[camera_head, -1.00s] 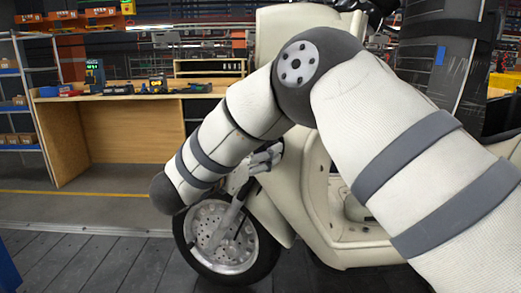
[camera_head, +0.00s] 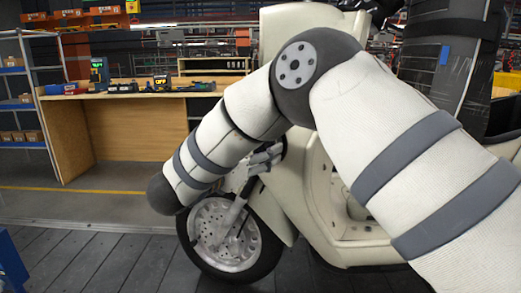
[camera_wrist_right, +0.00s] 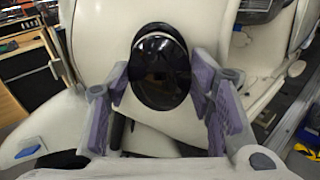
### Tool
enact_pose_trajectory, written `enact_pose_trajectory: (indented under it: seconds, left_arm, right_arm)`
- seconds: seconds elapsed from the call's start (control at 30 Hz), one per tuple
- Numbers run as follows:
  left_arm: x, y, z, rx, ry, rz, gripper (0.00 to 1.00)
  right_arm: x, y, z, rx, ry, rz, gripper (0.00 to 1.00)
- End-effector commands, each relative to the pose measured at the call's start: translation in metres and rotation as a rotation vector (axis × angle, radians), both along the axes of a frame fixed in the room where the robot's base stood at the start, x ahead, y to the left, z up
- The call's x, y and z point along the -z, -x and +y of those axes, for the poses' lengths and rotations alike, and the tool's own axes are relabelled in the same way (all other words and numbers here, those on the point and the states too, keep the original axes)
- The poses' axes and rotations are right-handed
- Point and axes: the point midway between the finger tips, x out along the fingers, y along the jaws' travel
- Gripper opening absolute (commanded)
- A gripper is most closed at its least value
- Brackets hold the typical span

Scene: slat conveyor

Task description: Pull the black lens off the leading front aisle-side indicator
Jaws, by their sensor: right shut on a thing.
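The black lens (camera_wrist_right: 162,70) is a glossy oval dome on the cream front panel of the scooter (camera_head: 325,205). In the right wrist view it fills the space between the purple-padded fingers of my right gripper (camera_wrist_right: 160,88), which is shut on it from both sides. The lens sits against the panel, and I cannot see a gap behind it. My left gripper is not in view.
The scooter's front wheel (camera_head: 232,235) stands on the dark slatted conveyor (camera_head: 105,262). A wooden workbench (camera_head: 125,130) with tools stands behind, beside a shelf rack (camera_head: 22,95) at the left. A dark wrapped column (camera_head: 445,65) is at the right.

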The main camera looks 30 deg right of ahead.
Motion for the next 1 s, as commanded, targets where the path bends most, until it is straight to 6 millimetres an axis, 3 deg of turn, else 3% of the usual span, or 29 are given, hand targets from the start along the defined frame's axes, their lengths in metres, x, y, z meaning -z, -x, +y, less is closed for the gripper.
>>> enact_pose_trajectory:
  seconds: [0.43,1.0]
  left_arm:
    - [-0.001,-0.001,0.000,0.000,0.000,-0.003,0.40]
    - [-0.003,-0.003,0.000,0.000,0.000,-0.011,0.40]
  right_arm:
    - [-0.001,0.001,0.002,0.000,0.001,-0.001,0.24]
    - [-0.001,0.008,0.020,0.001,-0.001,-0.001,0.24]
